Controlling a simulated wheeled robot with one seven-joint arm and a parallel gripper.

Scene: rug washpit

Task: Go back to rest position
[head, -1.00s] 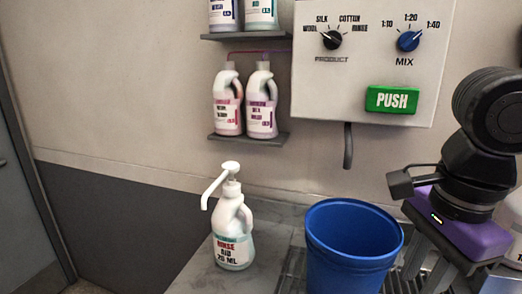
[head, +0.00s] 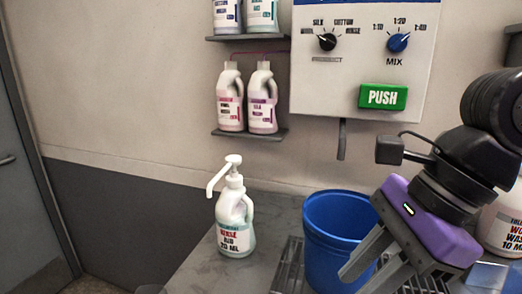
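My gripper (head: 372,280) is at the lower right of the head view, on a purple and black wrist. Its two grey fingers are spread apart and point down and left, in front of the right side of the blue bucket (head: 318,250). I see nothing between the fingers. I cannot tell whether they touch the bucket.
The bucket stands on a grate (head: 284,272). A white pump bottle (head: 235,222) stands left of it on the grey counter (head: 197,268). A dispenser panel (head: 350,75) with dials and a green PUSH button (head: 383,97) hangs behind. Another bottle (head: 503,222) stands at right.

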